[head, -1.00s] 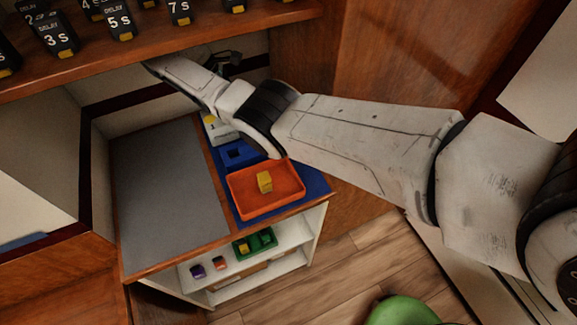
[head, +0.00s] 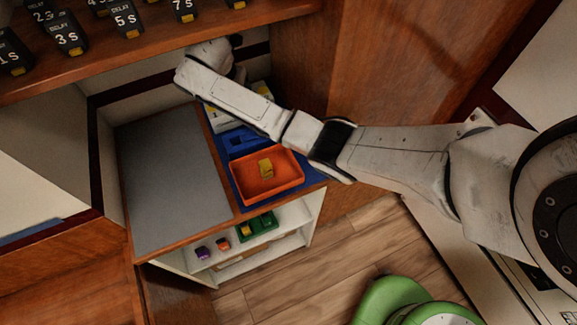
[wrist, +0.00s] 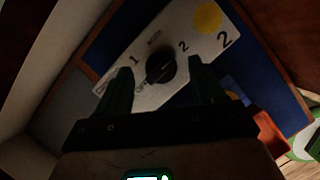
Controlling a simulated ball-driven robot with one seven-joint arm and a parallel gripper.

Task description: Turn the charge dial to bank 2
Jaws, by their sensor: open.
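The charge dial (wrist: 161,66) is a round black knob on a white panel (wrist: 205,55) in the wrist view. A 1 is printed at its upper left, a 2 at its upper right, and small lettering at its lower left. A larger 2 and a yellow disc are at the panel's right. I cannot tell surely which mark the knob points to. My gripper (wrist: 159,74) is open, its two dark fingers on either side of the knob; contact cannot be told. In the head view the panel (head: 228,119) is partly behind my arm, and the dial and fingers are hidden.
A clear grey surface (head: 170,180) lies to the left. An upper wooden shelf (head: 150,58) with several delay blocks hangs over the back.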

